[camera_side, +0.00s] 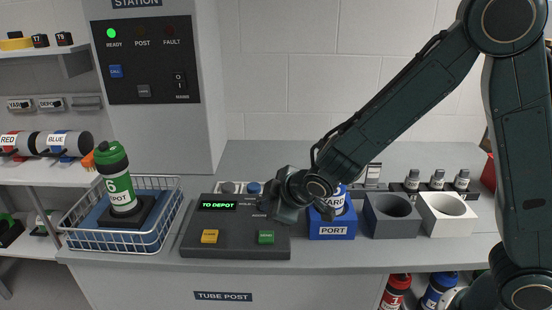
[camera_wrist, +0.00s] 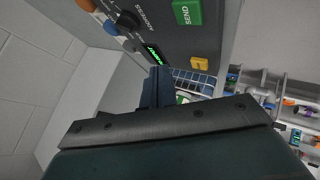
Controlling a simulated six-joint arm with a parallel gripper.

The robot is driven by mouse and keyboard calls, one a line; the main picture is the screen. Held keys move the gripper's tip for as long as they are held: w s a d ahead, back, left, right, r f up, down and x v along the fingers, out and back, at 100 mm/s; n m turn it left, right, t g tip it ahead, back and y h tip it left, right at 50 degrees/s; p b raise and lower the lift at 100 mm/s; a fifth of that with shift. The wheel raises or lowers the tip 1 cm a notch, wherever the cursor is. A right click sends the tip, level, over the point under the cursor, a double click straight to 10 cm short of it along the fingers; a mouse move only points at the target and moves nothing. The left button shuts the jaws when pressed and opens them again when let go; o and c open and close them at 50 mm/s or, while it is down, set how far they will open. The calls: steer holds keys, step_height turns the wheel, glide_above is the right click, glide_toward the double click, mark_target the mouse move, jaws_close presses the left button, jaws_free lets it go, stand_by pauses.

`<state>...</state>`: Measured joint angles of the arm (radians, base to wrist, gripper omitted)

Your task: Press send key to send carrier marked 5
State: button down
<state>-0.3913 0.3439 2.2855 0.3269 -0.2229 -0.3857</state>
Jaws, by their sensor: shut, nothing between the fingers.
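The green SEND key (camera_wrist: 187,12) is on the dark control console; in the side view it is the green key (camera_side: 266,237) at the front right. The console display (camera_side: 217,205) reads TO DEPOT. My gripper (camera_side: 280,208) is shut and empty, over the back right of the console, apart from the SEND key; its fingers (camera_wrist: 163,88) show in the wrist view. A carrier (camera_side: 336,202) with a blue cap and white label sits in the blue PORT block (camera_side: 332,230), partly behind my gripper. I see no readable 5 on it. A green carrier marked 6 (camera_side: 121,183) stands in the wire basket.
A yellow key (camera_side: 209,236) is left of the SEND key. A black knob (camera_wrist: 128,19) is near the display. A grey block (camera_side: 391,222) and white block (camera_side: 449,219) with round holes stand right of PORT. The station's READY lamp (camera_side: 111,33) is lit green. Counter front is clear.

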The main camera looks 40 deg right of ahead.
mark_target(269, 238)
steer(key=shift+f, duration=3.1)
steer(key=shift+f, duration=0.15)
steer(key=shift+f, duration=0.25)
steer(key=shift+f, duration=0.45)
stand_by(0.9)
steer(key=shift+r, duration=3.35)
